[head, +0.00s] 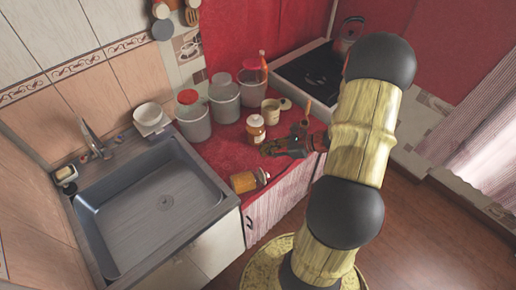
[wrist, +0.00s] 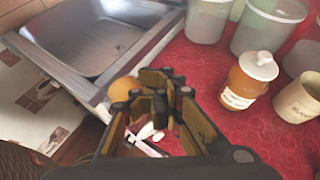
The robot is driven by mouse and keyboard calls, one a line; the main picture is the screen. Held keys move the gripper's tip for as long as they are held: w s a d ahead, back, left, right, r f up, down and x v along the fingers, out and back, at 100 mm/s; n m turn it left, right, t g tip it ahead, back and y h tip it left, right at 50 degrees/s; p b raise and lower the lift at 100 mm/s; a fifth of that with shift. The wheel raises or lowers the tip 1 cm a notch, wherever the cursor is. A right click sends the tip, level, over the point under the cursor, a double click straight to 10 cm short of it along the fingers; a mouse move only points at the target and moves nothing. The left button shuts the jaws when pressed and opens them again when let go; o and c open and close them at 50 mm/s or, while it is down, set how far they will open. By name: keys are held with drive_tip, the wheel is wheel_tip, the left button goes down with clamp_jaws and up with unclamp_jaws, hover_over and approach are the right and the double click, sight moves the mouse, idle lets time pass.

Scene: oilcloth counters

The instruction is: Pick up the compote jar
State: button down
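Two orange-filled jars are on the red counter, and I cannot tell for sure which is the compote jar. One jar (head: 255,131) stands upright with a white lid and pale label; it also shows right of my fingers in the wrist view (wrist: 240,84). The other jar (head: 244,182) lies on its side near the sink and front edge; an orange part of it (wrist: 124,88) shows behind my fingers in the wrist view. My gripper (head: 270,147) is open and empty over the counter, just in front of the upright jar and apart from it.
A beige mug (head: 271,111) stands right behind the upright jar. Several grey canisters (head: 224,104) line the back. The steel sink (head: 150,215) is to the left. A stove (head: 312,75) with a red kettle (head: 349,33) is at the far right.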

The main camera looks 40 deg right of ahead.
drive_tip(key=c, duration=2.4)
unclamp_jaws()
drive_tip(key=o, duration=1.9)
drive_tip(key=shift+s+d+r, duration=0.1)
